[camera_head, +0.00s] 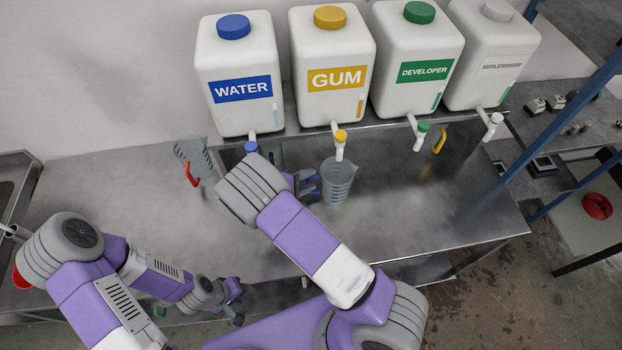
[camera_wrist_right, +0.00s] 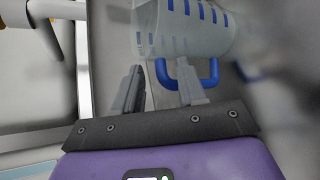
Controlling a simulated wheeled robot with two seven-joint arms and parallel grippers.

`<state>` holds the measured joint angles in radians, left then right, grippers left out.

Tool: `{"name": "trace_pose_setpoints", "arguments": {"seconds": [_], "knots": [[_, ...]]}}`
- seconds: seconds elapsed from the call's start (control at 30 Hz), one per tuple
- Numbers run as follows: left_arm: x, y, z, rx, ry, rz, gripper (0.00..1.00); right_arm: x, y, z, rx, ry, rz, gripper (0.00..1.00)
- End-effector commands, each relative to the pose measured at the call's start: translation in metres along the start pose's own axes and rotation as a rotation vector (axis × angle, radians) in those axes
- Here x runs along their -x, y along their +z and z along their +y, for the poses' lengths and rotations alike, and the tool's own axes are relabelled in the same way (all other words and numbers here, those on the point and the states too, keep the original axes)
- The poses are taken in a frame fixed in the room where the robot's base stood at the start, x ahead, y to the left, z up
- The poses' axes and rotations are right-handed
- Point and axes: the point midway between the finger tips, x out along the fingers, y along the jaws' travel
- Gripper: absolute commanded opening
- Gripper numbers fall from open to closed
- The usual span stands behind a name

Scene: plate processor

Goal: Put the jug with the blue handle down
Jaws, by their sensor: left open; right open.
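The clear jug with the blue handle (camera_head: 339,182) stands upright on the metal worktop, just below and in front of the yellow GUM tap. My right gripper (camera_head: 308,186) is open at the jug's left side, partly hidden by its own arm. In the right wrist view, the jug (camera_wrist_right: 185,28) lies just beyond the open fingers (camera_wrist_right: 160,82). Its blue handle (camera_wrist_right: 212,80) is at the fingertips, with one finger overlapping the loop; I cannot tell whether they touch. My left gripper (camera_head: 238,302) is open and empty near the worktop's front edge, away from the jug.
WATER (camera_head: 238,85), GUM (camera_head: 333,65), DEVELOPER (camera_head: 415,60) and a fourth container (camera_head: 490,55) stand on a shelf behind. A jug with a red handle (camera_head: 192,175) is at the left. A yellow handle (camera_head: 439,140) shows at the right. The front right worktop is clear.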

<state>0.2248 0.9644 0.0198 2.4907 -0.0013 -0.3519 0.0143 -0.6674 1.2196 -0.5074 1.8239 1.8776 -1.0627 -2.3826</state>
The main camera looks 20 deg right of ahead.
Motion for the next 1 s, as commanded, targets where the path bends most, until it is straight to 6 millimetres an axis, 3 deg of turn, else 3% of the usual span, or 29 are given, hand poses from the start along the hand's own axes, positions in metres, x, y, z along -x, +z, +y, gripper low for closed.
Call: {"name": "trace_pose_setpoints", "arguments": {"seconds": [0.3,0.5,1.0], "knots": [[-0.003,0.0,-0.001,0.0,0.0,0.0,0.43,0.069,-0.001,0.0,0.0,-0.001,0.005,0.41],[-0.004,0.0,-0.001,0.0,0.0,0.0,0.43,0.096,0.0,0.0,0.002,0.0,0.002,0.41],[-0.004,0.0,-0.001,0.0,0.0,0.0,0.43,0.103,0.0,0.0,0.001,0.0,0.0,0.41]]}}
